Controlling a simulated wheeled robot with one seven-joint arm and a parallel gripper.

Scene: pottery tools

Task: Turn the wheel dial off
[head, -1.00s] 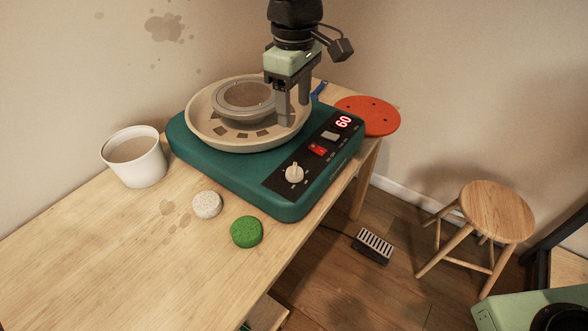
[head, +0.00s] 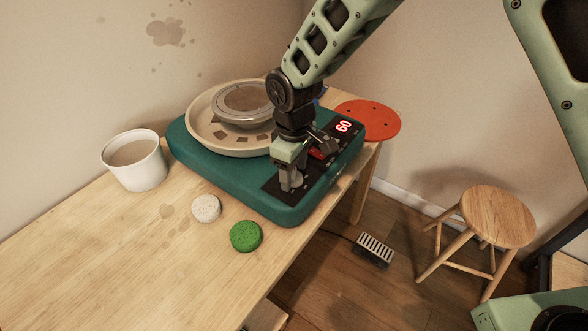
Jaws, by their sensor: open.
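The teal pottery wheel (head: 230,183) sits on the wooden table, with a black control panel along its right side. A red display reads 60 (head: 343,126). A red switch (head: 318,153) shows partly behind my gripper. My gripper (head: 291,186) is open and points down over the near end of the panel, where the white dial is. The fingers cover most or all of the dial, and I cannot tell whether they touch it. The wheel head and its splash pan (head: 205,125) are behind and left of my gripper.
A white bucket (head: 138,165) stands left of the wheel. A white sponge (head: 206,208) and a green sponge (head: 246,236) lie in front. An orange-red disc (head: 375,117) lies at the back right. A pedal (head: 373,250) and a stool (head: 490,220) are on the floor.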

